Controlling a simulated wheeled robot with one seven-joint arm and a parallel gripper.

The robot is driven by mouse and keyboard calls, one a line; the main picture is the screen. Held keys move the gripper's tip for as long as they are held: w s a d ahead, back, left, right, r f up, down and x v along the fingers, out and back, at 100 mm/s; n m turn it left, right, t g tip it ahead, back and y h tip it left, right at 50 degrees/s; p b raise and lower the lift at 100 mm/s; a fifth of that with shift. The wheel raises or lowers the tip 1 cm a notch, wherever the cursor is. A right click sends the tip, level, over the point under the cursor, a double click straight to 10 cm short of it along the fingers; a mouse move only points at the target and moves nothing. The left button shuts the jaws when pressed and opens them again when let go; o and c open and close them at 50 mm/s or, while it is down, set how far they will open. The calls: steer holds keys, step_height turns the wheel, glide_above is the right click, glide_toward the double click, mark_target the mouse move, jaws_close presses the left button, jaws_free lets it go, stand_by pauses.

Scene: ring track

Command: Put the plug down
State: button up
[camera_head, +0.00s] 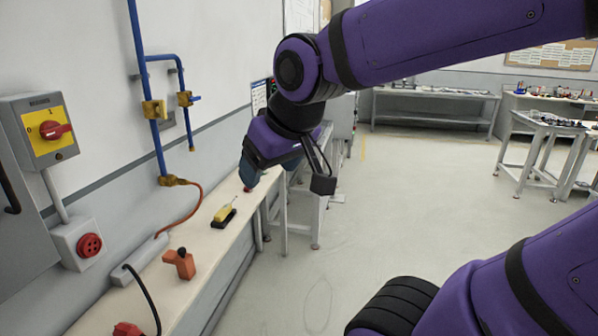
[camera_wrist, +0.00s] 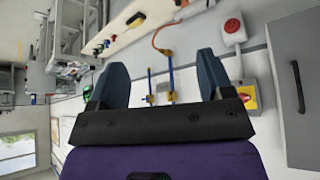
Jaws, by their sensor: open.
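My gripper (camera_head: 262,172) is above the far part of the wall bench, at the bench's edge. In the wrist view its two blue fingers (camera_wrist: 160,66) stand wide apart with nothing between them. A red piece (camera_head: 128,329) lies on the near end of the bench, beside a black cable, cut off by the picture's lower edge. It may be the plug, but I cannot tell for sure. The gripper is well away from it.
The bench (camera_head: 205,250) holds an orange block-like item (camera_head: 180,263) and a yellow-and-black tool (camera_head: 225,213). A grey switch box (camera_head: 48,131) and blue pipes (camera_head: 151,100) are on the wall. The floor (camera_head: 400,220) to the right is clear.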

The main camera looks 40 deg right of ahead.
steer(key=s+g, duration=0.1)
steer(key=s, duration=0.5)
steer(key=shift+d+r, duration=0.3)
steer(key=shift+c, duration=0.3)
stand_by(0.7)
